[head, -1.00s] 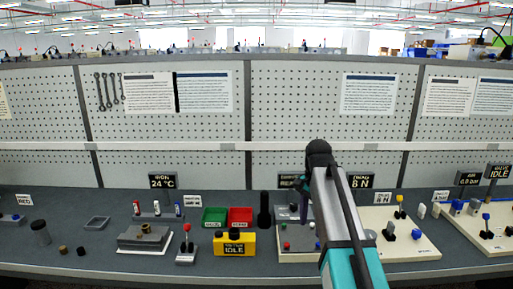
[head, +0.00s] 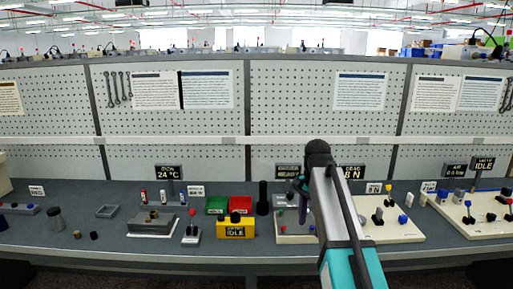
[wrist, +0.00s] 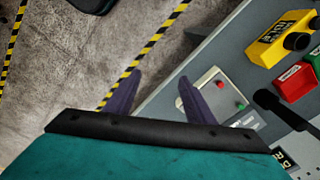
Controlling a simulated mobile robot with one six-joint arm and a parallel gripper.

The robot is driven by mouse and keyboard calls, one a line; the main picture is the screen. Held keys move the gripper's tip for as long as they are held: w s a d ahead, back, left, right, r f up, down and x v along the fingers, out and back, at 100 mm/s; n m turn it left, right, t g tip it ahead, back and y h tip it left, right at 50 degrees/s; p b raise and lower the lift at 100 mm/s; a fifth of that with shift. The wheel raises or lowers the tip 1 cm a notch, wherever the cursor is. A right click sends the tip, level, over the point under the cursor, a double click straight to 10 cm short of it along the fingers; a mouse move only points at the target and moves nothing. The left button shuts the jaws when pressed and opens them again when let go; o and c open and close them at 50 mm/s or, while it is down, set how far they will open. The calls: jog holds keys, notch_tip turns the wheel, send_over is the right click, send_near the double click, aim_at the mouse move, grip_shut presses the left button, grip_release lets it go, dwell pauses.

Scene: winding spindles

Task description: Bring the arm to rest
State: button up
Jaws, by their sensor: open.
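My arm reaches forward from the lower right of the head view, with a dark joint at its top. My gripper (head: 303,187) shows there only as a small dark purple part beside the arm, above the bench. In the wrist view the two purple fingers of my gripper (wrist: 158,96) are spread apart with nothing between them. Below them are the bench's front edge and the floor. The fingers touch nothing that I can see.
A pegboard wall (head: 290,103) stands behind. Striped floor tape (wrist: 150,48) shows below.

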jog(key=s+f+g, duration=0.2)
jog(key=s+f, duration=0.3)
jog(key=f, duration=0.7)
jog(key=s+f+n+g, duration=0.15)
jog(key=s+f, duration=0.45)
jog(key=f, duration=0.6)
jog(key=s+f+m+g, duration=0.15)
jog(key=s+f, duration=0.35)
jog(key=f, duration=0.7)
jog(key=s+f+n, duration=0.5)
jog(key=s+f, duration=0.6)
jog(key=s, duration=0.2)
jog(key=s+f+n, duration=0.6)
jog(key=s+f, duration=0.4)
jog(key=s, duration=0.4)
jog(key=shift+a+f+n+g, duration=0.25)
jog(key=shift+f+n+g, duration=0.05)
jog(key=shift+f+g, duration=0.1)
